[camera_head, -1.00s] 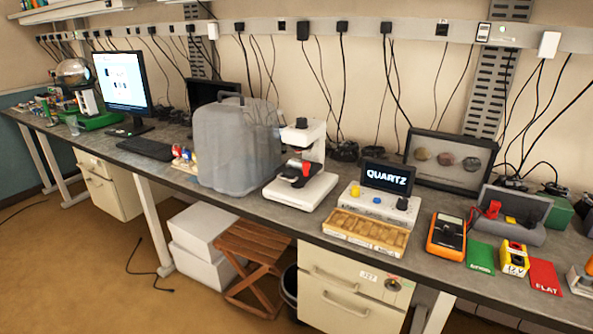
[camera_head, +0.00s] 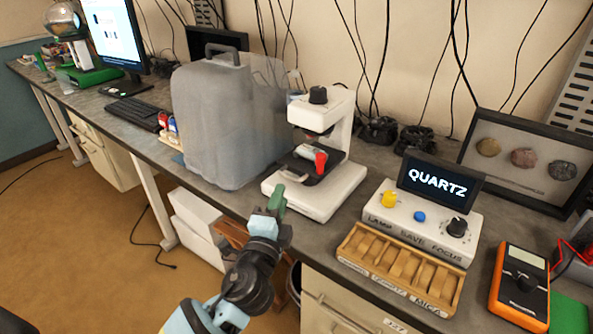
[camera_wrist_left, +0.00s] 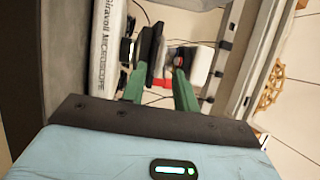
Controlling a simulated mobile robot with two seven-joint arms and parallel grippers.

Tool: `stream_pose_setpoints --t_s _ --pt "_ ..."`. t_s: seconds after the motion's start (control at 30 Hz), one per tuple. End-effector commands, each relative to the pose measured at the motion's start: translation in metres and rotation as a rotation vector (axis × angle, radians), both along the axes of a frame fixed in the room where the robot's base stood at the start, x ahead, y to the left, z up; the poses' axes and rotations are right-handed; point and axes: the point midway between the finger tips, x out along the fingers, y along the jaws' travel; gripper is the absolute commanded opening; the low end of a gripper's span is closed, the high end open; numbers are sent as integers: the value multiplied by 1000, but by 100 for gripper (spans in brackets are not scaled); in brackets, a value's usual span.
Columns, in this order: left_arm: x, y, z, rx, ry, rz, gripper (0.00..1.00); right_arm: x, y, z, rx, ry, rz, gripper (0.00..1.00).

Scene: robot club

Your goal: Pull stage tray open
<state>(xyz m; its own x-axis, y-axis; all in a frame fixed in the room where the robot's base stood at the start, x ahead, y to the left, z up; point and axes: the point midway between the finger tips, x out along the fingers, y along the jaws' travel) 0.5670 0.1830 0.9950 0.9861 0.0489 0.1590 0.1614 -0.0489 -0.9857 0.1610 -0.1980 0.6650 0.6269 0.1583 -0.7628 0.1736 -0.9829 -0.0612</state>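The white microscope (camera_head: 328,200) stands on the bench. Its black stage tray (camera_head: 308,168) sits under the head, with a red tab (camera_head: 321,162) at its right front. My left gripper (camera_head: 279,196) is in front of the microscope base, below and left of the tray in the head view. In the left wrist view its green fingers (camera_wrist_left: 160,92) are apart. The dark tray (camera_wrist_left: 149,50) and a bit of red (camera_wrist_left: 161,83) show beyond and between the fingertips. I cannot tell whether a finger touches the tray. My right gripper is out of view.
A cloudy grey cover (camera_head: 225,120) stands close left of the microscope. A control box (camera_head: 405,225) with a QUARTZ screen (camera_head: 440,182) and a wooden slide rack (camera_head: 400,268) are to the right. An orange meter (camera_head: 520,285) lies further right.

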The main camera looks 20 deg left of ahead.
Motion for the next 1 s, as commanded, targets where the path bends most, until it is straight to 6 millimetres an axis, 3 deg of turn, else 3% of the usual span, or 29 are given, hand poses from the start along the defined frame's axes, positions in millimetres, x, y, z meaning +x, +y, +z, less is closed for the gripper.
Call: stream_pose_setpoints --t_s 0.17,0.63,1.0 --pt "8 0 3 -2 -2 0 30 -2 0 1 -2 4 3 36" --pt "67 3 11 -4 1 -1 30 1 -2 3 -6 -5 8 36" --pt "77 4 12 -4 2 -2 30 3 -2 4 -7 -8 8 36"
